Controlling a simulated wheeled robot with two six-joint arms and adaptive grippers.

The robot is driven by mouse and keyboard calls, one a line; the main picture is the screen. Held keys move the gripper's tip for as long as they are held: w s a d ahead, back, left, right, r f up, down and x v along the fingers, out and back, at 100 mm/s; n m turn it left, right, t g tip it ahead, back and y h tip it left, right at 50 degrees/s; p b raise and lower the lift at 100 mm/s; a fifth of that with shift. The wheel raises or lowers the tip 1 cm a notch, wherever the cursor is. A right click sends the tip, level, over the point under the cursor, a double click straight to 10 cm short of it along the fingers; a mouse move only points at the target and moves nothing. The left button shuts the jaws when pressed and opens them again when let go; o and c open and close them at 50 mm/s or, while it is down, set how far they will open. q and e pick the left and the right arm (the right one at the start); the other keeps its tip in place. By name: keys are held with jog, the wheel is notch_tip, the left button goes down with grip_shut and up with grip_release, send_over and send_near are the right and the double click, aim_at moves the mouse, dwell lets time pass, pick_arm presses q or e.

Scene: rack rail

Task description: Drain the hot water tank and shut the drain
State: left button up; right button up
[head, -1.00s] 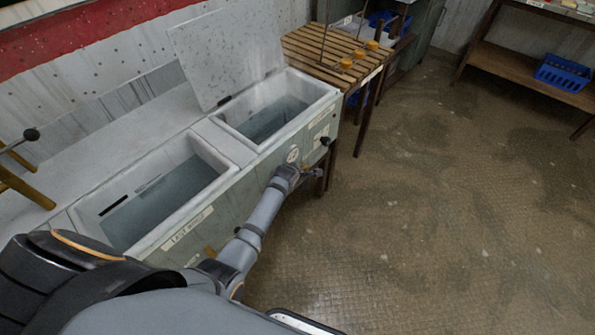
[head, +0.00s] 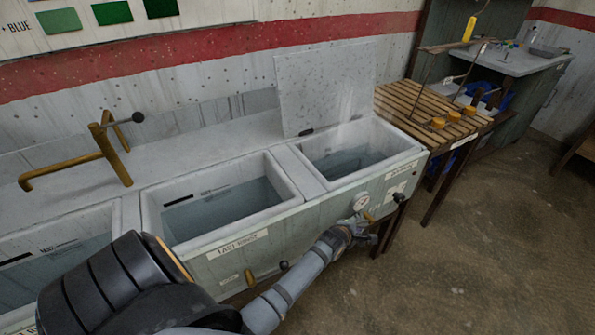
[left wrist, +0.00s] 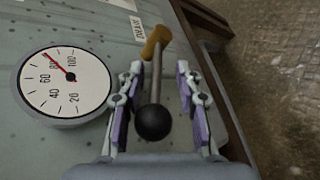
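The hot water tank (head: 412,167) is the right-hand basin, with its lid (head: 325,85) raised and water (head: 352,161) inside. A round gauge (head: 361,202) is on its front; in the left wrist view the gauge (left wrist: 63,83) has a red needle near 80. Below the gauge is the drain valve, its brass part (head: 369,216) showing. In the left wrist view the drain lever (left wrist: 155,85) has a black ball knob (left wrist: 153,122). My left gripper (head: 352,230) is open around the lever (left wrist: 160,100), with gaps on both sides. My right gripper is not in view.
The last rinse basin (head: 265,216) stands left of the hot tank, with its own brass drain (head: 250,278) below. A black knob (head: 399,197) sits on the hot tank's front, right of the gauge. A slatted wooden table (head: 410,105) stands at right. The floor (head: 450,255) in front is clear.

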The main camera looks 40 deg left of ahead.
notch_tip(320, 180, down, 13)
jog(key=b, duration=1.1)
pick_arm(q)
jog(key=s+t+p, duration=0.3)
jog(key=s+p, duration=0.3)
jog(key=s, duration=0.5)
jog(key=s+a+f+m+g+p, duration=0.3)
jog(key=s+f+m+g+p, duration=0.5)
jog(key=s+f+m+p, duration=0.5)
jog(key=s+f+p, duration=0.1)
jog(key=s+p, duration=0.3)
jog(key=shift+a+m+p, duration=0.2)
jog(key=shift+m+p, duration=0.15)
jog(key=shift+m, duration=0.05)
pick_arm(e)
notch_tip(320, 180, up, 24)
pick_arm(q)
jog(key=shift+f, duration=0.1)
